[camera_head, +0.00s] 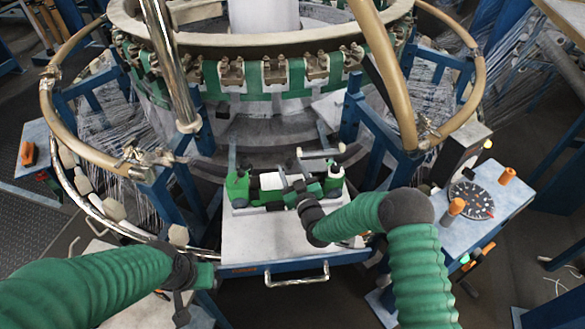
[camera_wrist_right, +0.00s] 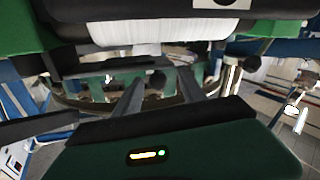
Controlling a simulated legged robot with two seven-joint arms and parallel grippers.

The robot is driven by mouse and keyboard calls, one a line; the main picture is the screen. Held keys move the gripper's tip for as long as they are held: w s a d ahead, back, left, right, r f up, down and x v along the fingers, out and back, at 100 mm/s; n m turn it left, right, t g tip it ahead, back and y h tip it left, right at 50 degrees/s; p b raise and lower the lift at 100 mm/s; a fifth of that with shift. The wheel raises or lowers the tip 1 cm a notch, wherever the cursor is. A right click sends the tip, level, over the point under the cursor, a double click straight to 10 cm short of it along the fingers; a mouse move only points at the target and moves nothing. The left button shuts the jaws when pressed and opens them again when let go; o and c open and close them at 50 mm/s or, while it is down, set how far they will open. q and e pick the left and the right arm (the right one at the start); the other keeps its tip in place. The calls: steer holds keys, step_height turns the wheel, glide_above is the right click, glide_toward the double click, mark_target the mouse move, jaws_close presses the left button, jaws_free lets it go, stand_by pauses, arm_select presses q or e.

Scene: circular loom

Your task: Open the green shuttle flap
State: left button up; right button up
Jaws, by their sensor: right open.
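The green shuttle (camera_head: 238,188) sits at the front of the loom, above a pale drawer-like platform, with a white part in its middle. My right gripper (camera_head: 296,188) is at the shuttle's front, right of its middle. In the right wrist view, the shuttle's underside with a white roll (camera_wrist_right: 165,30) fills the top. There the two dark fingers of my right gripper (camera_wrist_right: 160,88) are apart with nothing between them. I cannot make out the flap's position. My left gripper (camera_head: 190,292) is low, left of the platform; its fingers are not clear.
The platform (camera_head: 260,235) has a metal handle (camera_head: 297,276) on its front. A side panel (camera_head: 495,205) with a black dial (camera_head: 471,200) and orange knobs stands at the right. Brass-coloured curved rails (camera_head: 70,130) and blue frame posts surround the shuttle area.

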steer(key=shift+w+a, duration=0.3)
steer(key=shift+a, duration=0.4)
steer(key=shift+s+d, duration=0.1)
steer(key=shift+d, duration=0.3)
steer(key=shift+c, duration=0.6)
steer(key=shift+d, duration=0.55)
steer(key=c, duration=0.5)
steer(key=shift+c, duration=1.1)
steer(key=shift+a, duration=0.1)
jaws_close()
steer(key=shift+a, duration=0.3)
arm_select(q)
steer(key=shift+a, duration=0.35)
steer(key=shift+w+d, duration=0.1)
steer(key=shift+d, duration=0.15)
arm_select(e)
steer(key=shift+d, duration=0.1)
